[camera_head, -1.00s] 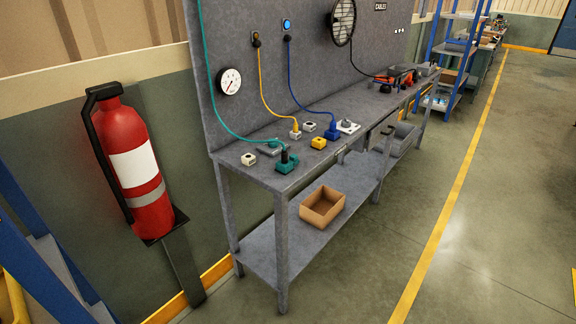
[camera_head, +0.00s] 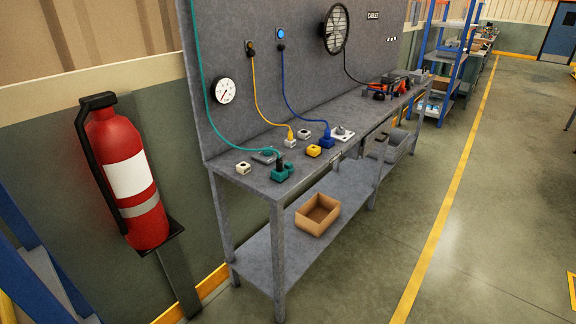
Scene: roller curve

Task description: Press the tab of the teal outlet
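The teal outlet (camera_head: 281,173) sits on the grey workbench (camera_head: 243,185) near its front left corner. A dark plug stands in it, and a teal cable (camera_head: 211,112) runs from there up along the back panel. The outlet's tab is too small to make out. My gripper is not in view.
A blue outlet (camera_head: 327,140), a yellow block (camera_head: 313,151) and several pale sockets stand on the bench. A cardboard box (camera_head: 317,215) lies on the lower shelf. A red fire extinguisher (camera_head: 128,180) hangs at left. The floor (camera_head: 480,200) at right is clear.

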